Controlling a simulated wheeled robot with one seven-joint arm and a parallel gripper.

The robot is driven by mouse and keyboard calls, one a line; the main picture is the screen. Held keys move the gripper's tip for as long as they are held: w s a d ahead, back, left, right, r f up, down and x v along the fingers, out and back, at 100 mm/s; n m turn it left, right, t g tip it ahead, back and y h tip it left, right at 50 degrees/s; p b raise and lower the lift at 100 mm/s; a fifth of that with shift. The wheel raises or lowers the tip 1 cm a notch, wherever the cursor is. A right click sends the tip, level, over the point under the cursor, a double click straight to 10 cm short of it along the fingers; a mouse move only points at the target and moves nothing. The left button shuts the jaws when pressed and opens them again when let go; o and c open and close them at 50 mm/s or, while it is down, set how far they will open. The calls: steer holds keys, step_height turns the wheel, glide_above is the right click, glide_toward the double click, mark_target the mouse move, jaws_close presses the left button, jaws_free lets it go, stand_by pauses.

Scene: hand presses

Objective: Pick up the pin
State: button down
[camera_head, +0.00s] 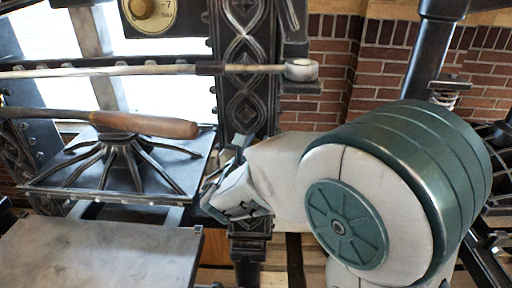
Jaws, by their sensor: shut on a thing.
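My gripper (222,188) is left of centre, at the end of my pale arm. It sits beside the right edge of a dark plate with curved ribs and in front of the dark ornate press column. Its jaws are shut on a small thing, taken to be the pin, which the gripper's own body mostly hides. I cannot make out the pin's shape, or whether it is clear of the press.
The dark ribbed plate (52,188) is at left, with a wooden-handled bar (150,123) above it. A long metal rod (130,70) crosses higher up. A grey flat bed (95,250) lies at lower left. The ornate column (246,80) stands close behind my gripper.

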steer(key=shift+r, duration=0.1)
steer(key=r, duration=0.4)
steer(key=r+b, duration=0.1)
steer(key=r, duration=0.1)
steer(key=shift+s+a+r, duration=0.15)
steer(key=shift+s+r, duration=0.15)
steer(key=shift+r, duration=0.1)
steer(key=b+v, duration=0.3)
steer(key=v, duration=1.3)
steer(key=shift+s+a+r+p, duration=0.1)
steer(key=shift+s+r+p, duration=0.1)
steer(key=shift+r+p, duration=0.7)
steer(key=shift+s+r+p, duration=0.25)
steer(key=shift+r+p, duration=0.5)
steer(key=shift+r, duration=0.2)
steer(key=shift+s+a+r+p, duration=0.1)
steer(key=shift+s+r+p, duration=0.1)
steer(key=shift+r+p, duration=0.7)
steer(key=shift+s, duration=0.1)
